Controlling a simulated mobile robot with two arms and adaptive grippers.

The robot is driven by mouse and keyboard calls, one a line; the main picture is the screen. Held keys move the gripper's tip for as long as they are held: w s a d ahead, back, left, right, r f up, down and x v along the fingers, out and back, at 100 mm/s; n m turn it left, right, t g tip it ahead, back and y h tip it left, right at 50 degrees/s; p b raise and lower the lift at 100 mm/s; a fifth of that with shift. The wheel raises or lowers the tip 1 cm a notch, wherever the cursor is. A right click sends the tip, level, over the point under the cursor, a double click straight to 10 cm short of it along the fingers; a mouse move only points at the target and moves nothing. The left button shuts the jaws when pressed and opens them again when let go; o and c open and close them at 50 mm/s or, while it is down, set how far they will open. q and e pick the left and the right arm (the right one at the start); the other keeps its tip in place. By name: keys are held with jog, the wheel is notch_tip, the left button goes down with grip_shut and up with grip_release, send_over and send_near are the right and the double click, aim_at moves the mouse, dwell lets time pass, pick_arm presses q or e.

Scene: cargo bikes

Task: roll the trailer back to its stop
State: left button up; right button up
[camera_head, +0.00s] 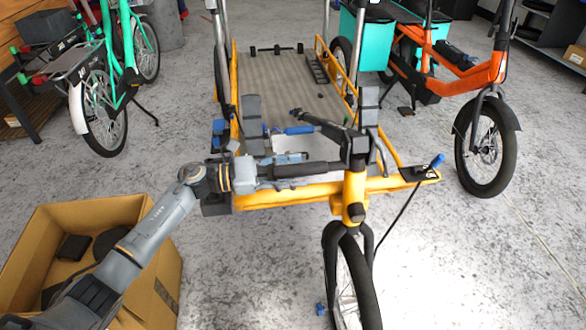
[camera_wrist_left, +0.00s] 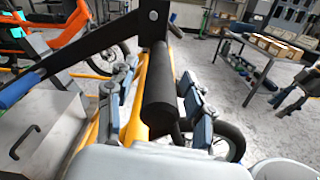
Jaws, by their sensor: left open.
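A yellow-framed cargo vehicle, the only thing here that looks like the trailer (camera_head: 290,95), stands in the middle with a ribbed bed and a single wheel (camera_head: 352,285) at its near end. A black handle grip (camera_head: 308,168) sticks out leftward from its yellow steering post (camera_head: 354,192). My left gripper (camera_head: 268,172) is at this grip. In the left wrist view the open fingers (camera_wrist_left: 158,108) are on either side of the black grip (camera_wrist_left: 160,80); I cannot tell whether they touch it. I cannot make out a stop.
A cardboard box (camera_head: 155,255) stands on the floor under my left arm. A green bike (camera_head: 105,75) is at the left and an orange bike (camera_head: 465,75) at the right. The concrete floor at the front right is clear.

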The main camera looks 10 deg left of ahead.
pick_arm(q)
jog(key=shift+d, duration=0.15)
grip_shut()
dwell(0.4)
